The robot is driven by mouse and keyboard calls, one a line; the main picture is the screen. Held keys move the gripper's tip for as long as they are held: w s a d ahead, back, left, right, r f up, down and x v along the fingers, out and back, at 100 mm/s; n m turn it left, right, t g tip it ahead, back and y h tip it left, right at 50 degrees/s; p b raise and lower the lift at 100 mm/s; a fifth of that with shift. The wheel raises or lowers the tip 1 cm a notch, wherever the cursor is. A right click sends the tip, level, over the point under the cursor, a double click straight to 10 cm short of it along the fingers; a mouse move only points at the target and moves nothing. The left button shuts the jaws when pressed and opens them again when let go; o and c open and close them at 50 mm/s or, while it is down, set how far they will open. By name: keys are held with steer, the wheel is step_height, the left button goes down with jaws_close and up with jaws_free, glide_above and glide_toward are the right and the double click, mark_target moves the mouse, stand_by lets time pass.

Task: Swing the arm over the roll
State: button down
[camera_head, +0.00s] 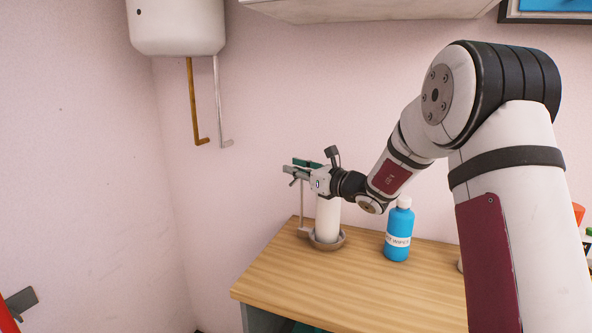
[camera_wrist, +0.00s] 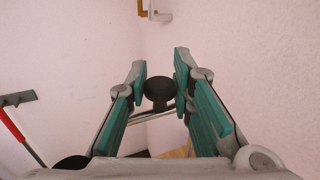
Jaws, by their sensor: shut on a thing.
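My gripper (camera_head: 293,172) lies level above the roll and points left. In the wrist view, its teal fingers (camera_wrist: 160,72) are some way apart, with a dark round knob (camera_wrist: 160,89) between them. The gripper is shut on the arm at this knob. My gripper hides the arm's upper end in the head view, and the roll is not clear in the wrist view.
A blue bottle (camera_head: 398,236) with a white cap stands right of the roll on the wooden table (camera_head: 320,284). The table's front middle is clear. A white tank (camera_head: 177,25) with pipes hangs on the wall at upper left. A red-handled thing (camera_wrist: 14,128) is at left in the wrist view.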

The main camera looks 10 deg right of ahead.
steer(key=shift+d, duration=0.1)
steer(key=shift+s+d+n+g+y+b, duration=0.15)
steer(key=shift+d+n+g+y+b, duration=0.35)
steer(key=shift+n+g+y, duration=1.1)
steer(key=shift+s+d+n+g+y+b, duration=0.1)
steer(key=shift+d+n+g+y+b, duration=0.45)
steer(key=shift+n+g+y, duration=1.05)
steer(key=shift+s+d+n+g+y+b, duration=0.15)
steer(key=shift+d+n+g+y+b, duration=0.45)
steer(key=shift+n+g, duration=1.1)
steer(key=shift+m+g, duration=0.4)
steer(key=shift+g, duration=0.3)
steer(key=c, duration=1.4)
jaws_free()
steer(key=shift+c, duration=0.2)
steer(key=shift+r, duration=0.1)
